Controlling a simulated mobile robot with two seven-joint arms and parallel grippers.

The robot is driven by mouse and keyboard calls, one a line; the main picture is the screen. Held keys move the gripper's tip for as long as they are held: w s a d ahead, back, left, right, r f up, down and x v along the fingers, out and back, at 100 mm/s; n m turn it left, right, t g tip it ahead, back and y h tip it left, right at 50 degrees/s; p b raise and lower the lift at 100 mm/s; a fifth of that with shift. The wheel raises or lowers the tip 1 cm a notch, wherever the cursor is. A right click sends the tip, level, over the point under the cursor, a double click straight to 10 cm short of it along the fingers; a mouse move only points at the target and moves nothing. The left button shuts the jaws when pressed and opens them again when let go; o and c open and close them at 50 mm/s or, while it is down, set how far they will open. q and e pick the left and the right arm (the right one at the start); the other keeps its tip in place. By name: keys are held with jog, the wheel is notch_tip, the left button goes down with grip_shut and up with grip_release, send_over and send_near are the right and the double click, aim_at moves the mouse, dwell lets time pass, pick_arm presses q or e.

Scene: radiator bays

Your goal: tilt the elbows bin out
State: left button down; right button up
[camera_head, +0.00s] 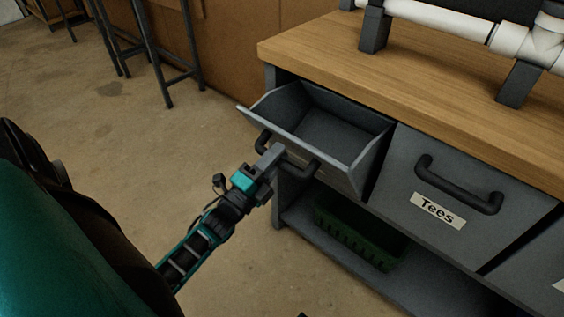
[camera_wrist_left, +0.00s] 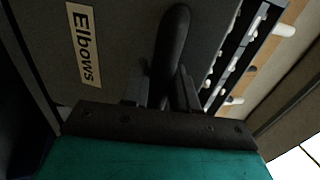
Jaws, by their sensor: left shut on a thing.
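The elbows bin (camera_head: 335,135) is a grey bin under the wooden bench top, tilted outward at its top so that its inside shows. The part of the inside in view looks empty. Its label reads "Elbows" in the left wrist view (camera_wrist_left: 83,45). My left gripper (camera_head: 270,160) is shut on the bin's dark handle (camera_head: 300,170). In the left wrist view the handle (camera_wrist_left: 172,45) runs between the two fingers (camera_wrist_left: 162,90). My right gripper is not in view.
The closed Tees bin (camera_head: 400,180) with its own handle sits to the right. A green basket (camera_head: 355,240) stands on the shelf below. White pipe on grey supports (camera_head: 440,18) rests on the bench top (camera_head: 400,85). Stools (camera_head: 165,50) stand at the back left; the floor between is clear.

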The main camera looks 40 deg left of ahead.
pick_arm(q)
jog(key=s+f+b, duration=0.4)
jog(key=f, duration=0.2)
jog(key=shift+s+a+t, duration=0.2)
jog(key=shift+s+t, duration=0.15)
jog(key=shift+t, duration=0.05)
jog(key=c, duration=1.3)
grip_release()
jog(key=o, duration=0.3)
jog(key=d+v, duration=0.1)
jog(key=v, duration=1.1)
jog(key=shift+s+a, duration=0.4)
jog(key=shift+a, duration=0.1)
jog(key=shift+f, duration=0.1)
